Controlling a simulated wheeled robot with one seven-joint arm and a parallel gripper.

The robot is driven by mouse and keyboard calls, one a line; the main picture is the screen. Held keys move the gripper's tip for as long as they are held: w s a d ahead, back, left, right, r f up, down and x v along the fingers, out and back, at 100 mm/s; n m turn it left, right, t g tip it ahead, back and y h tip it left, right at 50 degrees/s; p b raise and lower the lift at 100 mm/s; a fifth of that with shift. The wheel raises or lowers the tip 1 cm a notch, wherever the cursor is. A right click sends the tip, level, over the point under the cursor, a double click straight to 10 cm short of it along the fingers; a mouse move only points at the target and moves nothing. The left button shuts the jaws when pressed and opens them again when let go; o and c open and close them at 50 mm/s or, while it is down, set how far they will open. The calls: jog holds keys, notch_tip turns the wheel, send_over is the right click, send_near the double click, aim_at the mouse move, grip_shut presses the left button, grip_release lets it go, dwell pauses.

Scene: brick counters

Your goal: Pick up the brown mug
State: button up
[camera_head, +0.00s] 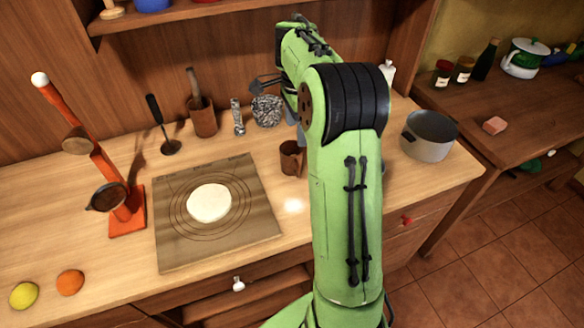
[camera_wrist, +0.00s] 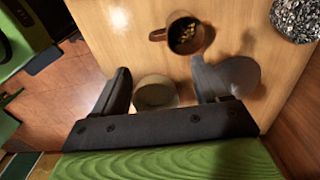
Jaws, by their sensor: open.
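The brown mug (camera_head: 291,160) stands upright on the wooden counter in the head view, close to the left of my green arm, which may hide part of its right side. In the wrist view, the brown mug (camera_wrist: 186,36) stands beyond the fingertips, with its handle to the left and small pale bits inside. My gripper (camera_wrist: 165,78) is open, and the mug is not between its fingers. A pale round vessel (camera_wrist: 154,92) shows between the fingers. In the head view, my arm hides most of the gripper.
A board with dough (camera_head: 209,203) lies left of the mug. A speckled grey container (camera_head: 266,110) stands behind it, also in the wrist view (camera_wrist: 297,16). A grey pot (camera_head: 429,137) stands right of my arm. A wooden pestle and mortar (camera_head: 203,118) stand at the back.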

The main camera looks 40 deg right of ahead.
aim_at(297, 162)
notch_tip(297, 162, down, 11)
jog(key=b, duration=0.3)
jog(key=shift+s, duration=0.1)
notch_tip(297, 162, down, 5)
jog(key=shift+r+b, duration=0.1)
jog(key=shift+b, duration=0.6)
jog(key=c, duration=1.4)
jog(key=shift+r, duration=0.15)
